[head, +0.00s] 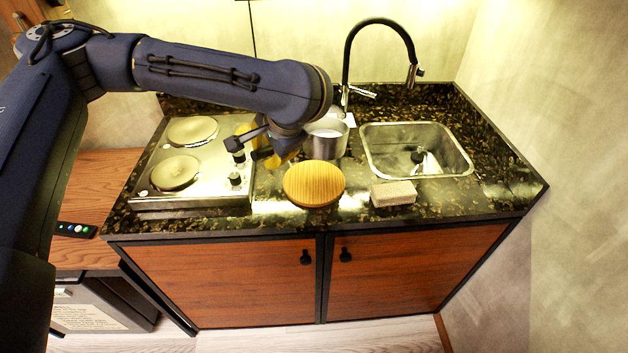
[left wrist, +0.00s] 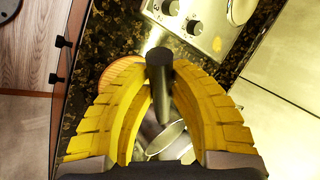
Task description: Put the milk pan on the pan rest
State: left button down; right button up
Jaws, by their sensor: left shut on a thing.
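The milk pan (head: 328,139) is a small grey metal pot behind the pan rest, between the hob and the sink. My left gripper (head: 262,146) has its yellow fingers closed around the pan's black handle, which points left. The left wrist view shows the dark handle (left wrist: 159,72) between the two fingers and part of the metal pan (left wrist: 168,140) beyond them. I cannot tell whether the pan touches the counter. The pan rest (head: 314,184) is a round wooden disc near the counter's front edge, with nothing on it. My right gripper is out of view.
A two-plate hob (head: 155,197) with knobs lies to the left. A sink (head: 385,149) with a tall black tap (head: 347,62) lies to the right. A pale sponge-like block (head: 394,194) sits right of the rest. The dark counter (head: 478,193) is clear at the right end.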

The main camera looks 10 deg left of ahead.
pick_arm(q)
jog(key=w+a+r+m+t+h, duration=0.1)
jog(key=w+a+r+m+h, duration=0.3)
jog(key=a+r+m, duration=0.4)
jog(key=shift+w+a+r+t, duration=0.4)
jog(key=shift+w+a+r, duration=0.1)
jog(key=shift+a, duration=0.45)
notch_tip(320, 180, down, 20)
jog(key=shift+f, duration=0.1)
dwell(0.5)
jog(key=c, duration=1.3)
grip_release()
jog(key=shift+a+v, duration=0.15)
jog(key=shift+v, duration=2.85)
jog(key=shift+a+v, duration=0.15)
jog(key=shift+v, duration=2.85)
